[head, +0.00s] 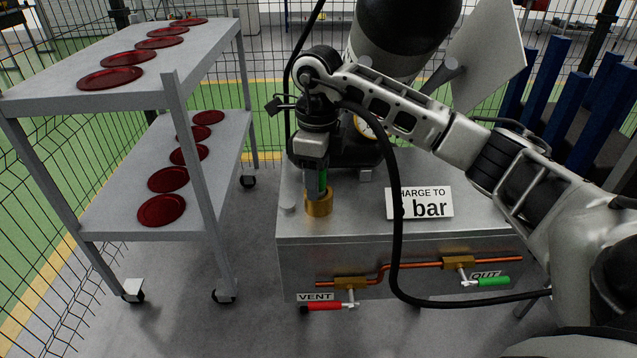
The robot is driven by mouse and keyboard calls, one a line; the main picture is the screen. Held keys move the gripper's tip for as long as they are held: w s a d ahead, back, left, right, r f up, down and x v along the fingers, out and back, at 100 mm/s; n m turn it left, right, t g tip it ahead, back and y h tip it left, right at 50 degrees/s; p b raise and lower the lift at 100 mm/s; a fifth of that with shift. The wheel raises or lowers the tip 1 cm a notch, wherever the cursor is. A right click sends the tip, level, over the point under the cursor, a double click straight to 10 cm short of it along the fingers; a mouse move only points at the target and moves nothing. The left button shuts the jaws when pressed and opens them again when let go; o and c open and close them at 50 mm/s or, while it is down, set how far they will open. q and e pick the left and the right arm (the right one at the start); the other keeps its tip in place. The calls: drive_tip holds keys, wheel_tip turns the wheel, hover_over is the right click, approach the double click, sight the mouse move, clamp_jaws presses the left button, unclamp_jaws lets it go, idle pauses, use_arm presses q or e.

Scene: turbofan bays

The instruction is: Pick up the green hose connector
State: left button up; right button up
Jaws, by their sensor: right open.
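The green hose connector (323,180) is a small upright green piece above a brass fitting (318,205) on the grey cabinet top. My right gripper (315,184) points straight down over the brass fitting, with its fingers at the green connector and partly covering it. The jaws are open; whether the fingers touch the connector I cannot tell. Whether the connector sits in the brass fitting is hidden. My left gripper is not in view.
The cabinet (400,237) carries a "CHARGE TO" sign (419,203), a dark tank (403,35) and a partly hidden gauge. A red VENT handle (325,306) and a green OUT handle (493,281) are on its front. A cart (50,95) with red discs stands left.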

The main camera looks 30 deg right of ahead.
drive_tip(key=shift+f, duration=0.2)
clamp_jaws()
